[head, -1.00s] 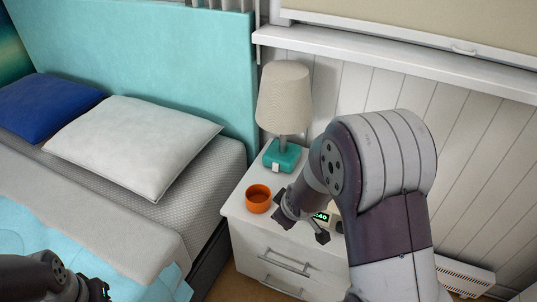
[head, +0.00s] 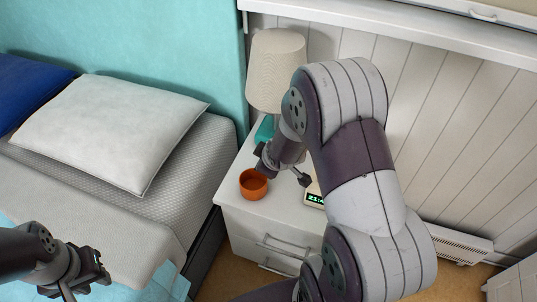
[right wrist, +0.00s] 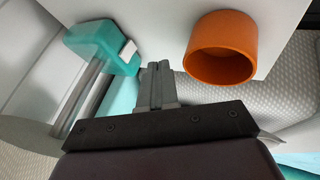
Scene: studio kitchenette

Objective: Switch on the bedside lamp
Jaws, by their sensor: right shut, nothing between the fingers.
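The bedside lamp has a cream shade (head: 276,70) and a teal base (head: 264,130), partly hidden behind my right arm in the head view. In the right wrist view, the teal base (right wrist: 92,42) shows at upper left, with a small white switch (right wrist: 128,51) on it. My right gripper (right wrist: 158,66) is shut and empty, its fingertips just right of the switch and apart from it in the picture. In the head view it is over the nightstand, between lamp and cup. My left gripper (head: 88,280) is at lower left, over the bed; its jaw opening is unclear.
An orange cup (head: 253,184) stands on the white nightstand (head: 232,196); it also shows near the right gripper in the wrist view (right wrist: 220,48). A digital clock (head: 315,199) is partly behind my right arm. The bed with a white pillow (head: 110,130) is left.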

